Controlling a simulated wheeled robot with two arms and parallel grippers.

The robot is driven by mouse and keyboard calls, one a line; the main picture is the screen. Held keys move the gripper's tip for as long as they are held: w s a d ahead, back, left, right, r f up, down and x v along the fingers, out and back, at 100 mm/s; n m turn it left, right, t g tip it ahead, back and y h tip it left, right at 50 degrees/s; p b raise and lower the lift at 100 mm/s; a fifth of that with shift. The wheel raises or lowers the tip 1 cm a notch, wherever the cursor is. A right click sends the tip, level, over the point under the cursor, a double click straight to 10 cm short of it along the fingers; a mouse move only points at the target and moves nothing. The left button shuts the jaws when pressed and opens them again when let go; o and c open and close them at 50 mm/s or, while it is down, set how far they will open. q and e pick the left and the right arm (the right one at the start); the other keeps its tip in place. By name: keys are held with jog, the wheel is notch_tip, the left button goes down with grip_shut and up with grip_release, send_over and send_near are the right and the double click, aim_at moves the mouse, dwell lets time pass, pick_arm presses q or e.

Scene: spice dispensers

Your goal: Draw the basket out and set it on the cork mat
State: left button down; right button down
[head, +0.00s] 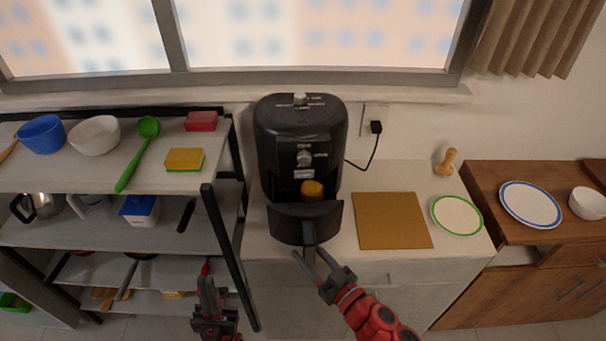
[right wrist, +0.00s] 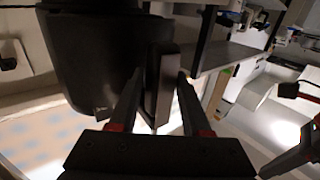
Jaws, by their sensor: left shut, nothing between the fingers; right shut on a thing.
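The black air fryer (head: 300,130) stands on the white counter against the wall. Its basket (head: 290,224) is partly drawn out toward me, and an orange-brown item (head: 312,189) shows inside it. My right gripper (head: 316,262) is shut on the basket handle. In the right wrist view, the handle (right wrist: 165,85) stands between the fingers of my right gripper (right wrist: 158,105), with the dark basket (right wrist: 100,60) beside it. The square cork mat (head: 392,221) lies bare on the counter to the right of the fryer. My left gripper (head: 207,270) is shut and empty, low in front of the shelf.
A green-rimmed plate (head: 457,215) lies right of the mat, with a wooden object (head: 446,162) behind it. A shelf rack (head: 95,180) with bowls and sponges stands at left. A power cord (head: 371,150) hangs between fryer and wall socket.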

jog(key=shift+s+d+r+p, duration=0.1)
jog(key=shift+s+p, duration=0.15)
jog(key=shift+s, duration=1.05)
jog(key=shift+s+d+p, duration=0.1)
jog(key=shift+s+p, duration=0.1)
jog(key=shift+s, duration=1.1)
jog(key=s, duration=0.3)
jog(key=shift+s+p, duration=0.4)
